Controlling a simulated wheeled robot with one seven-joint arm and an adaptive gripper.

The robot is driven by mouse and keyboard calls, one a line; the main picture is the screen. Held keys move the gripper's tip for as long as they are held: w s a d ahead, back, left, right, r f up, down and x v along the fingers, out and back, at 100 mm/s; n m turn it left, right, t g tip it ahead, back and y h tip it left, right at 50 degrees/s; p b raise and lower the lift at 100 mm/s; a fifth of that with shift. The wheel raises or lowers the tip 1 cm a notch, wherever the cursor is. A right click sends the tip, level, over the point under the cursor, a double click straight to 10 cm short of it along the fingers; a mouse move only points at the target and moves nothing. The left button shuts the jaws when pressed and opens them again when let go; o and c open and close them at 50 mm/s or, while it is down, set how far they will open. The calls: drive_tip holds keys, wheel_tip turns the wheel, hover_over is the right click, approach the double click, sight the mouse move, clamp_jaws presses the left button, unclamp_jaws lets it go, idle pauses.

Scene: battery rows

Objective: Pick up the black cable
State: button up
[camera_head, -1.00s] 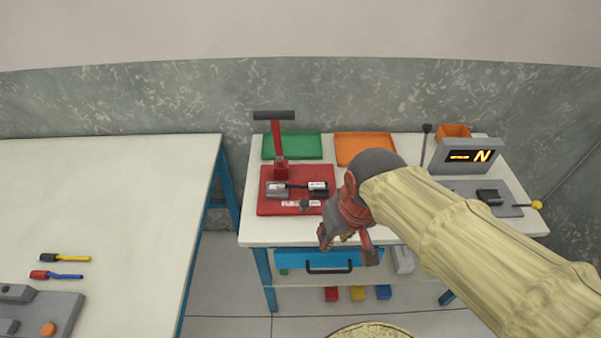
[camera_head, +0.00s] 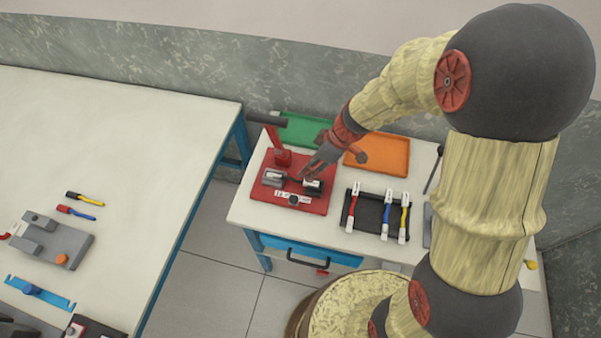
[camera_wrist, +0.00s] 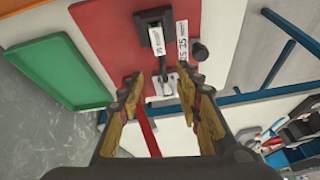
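The black cable (camera_head: 291,179) lies on the red fixture plate (camera_head: 318,205), running between a grey block (camera_head: 271,177) on the left and a dark end with a white label (camera_head: 312,184) on the right. In the wrist view the black cable (camera_wrist: 158,66) runs between a dark block and a light connector (camera_wrist: 160,84). My gripper (camera_head: 306,173) is above the cable; in the wrist view its two fingers (camera_wrist: 158,84) are apart on either side of the light connector. I cannot tell whether they touch anything. The forearm hides part of the plate's back.
A red post with a black handle (camera_head: 266,122) rises at the plate's back left. A green tray (camera_head: 300,130) and orange tray (camera_head: 385,157) lie behind. A black rack (camera_head: 369,212) with red, blue and yellow cables stands right. Another table (camera_head: 130,130) is left, beyond a gap.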

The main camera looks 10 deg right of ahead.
sight(299, 180)
drive_tip(key=shift+a+n, duration=0.1)
drive_tip(key=shift+n, duration=0.6)
drive_tip(key=shift+w+f, duration=0.1)
drive_tip(key=shift+f, duration=0.25)
drive_tip(key=shift+b+x, duration=0.9)
drive_tip(key=shift+x, duration=2.65)
drive_tip(key=shift+a, duration=0.1)
drive_tip(key=shift+c, duration=0.2)
drive_tip(key=c, duration=0.7)
clamp_jaws()
